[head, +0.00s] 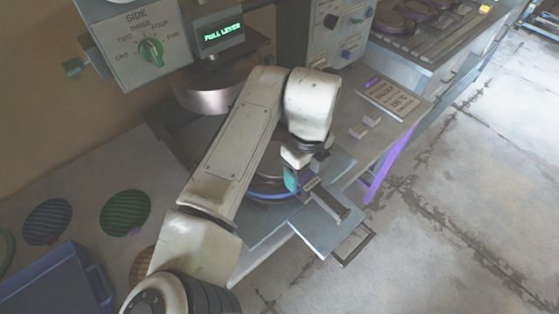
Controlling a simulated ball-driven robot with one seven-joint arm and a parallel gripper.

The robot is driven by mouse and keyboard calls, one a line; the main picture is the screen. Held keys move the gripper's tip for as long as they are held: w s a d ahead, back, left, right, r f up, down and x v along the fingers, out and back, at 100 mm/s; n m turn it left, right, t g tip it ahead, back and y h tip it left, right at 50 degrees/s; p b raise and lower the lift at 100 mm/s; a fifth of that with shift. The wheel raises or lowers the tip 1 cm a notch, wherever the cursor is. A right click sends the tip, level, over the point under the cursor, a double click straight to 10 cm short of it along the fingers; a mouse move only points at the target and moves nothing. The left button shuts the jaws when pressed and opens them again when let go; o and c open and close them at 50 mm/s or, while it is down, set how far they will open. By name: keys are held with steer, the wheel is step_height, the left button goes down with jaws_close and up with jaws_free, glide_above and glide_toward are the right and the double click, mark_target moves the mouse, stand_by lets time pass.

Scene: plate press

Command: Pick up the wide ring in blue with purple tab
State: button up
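A round plate with a blue rim (268,196) lies on the press bed, mostly hidden under my arm. It looks like the wide blue ring. A small purplish patch (308,184) shows at its right side, beside my gripper, and may be its tab. My gripper (297,184) points down at the right edge of this plate, with a teal part at its end. Whether its fingers are open or closed on the rim cannot be made out.
A metal slide plate (325,225) with a handle juts over the bench's front edge. A green disc (125,212), a dark disc (47,222) and a blue bin (55,285) are at left.

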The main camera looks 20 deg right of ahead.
jaws_close()
stand_by(0.4)
steer(key=shift+r, duration=0.15)
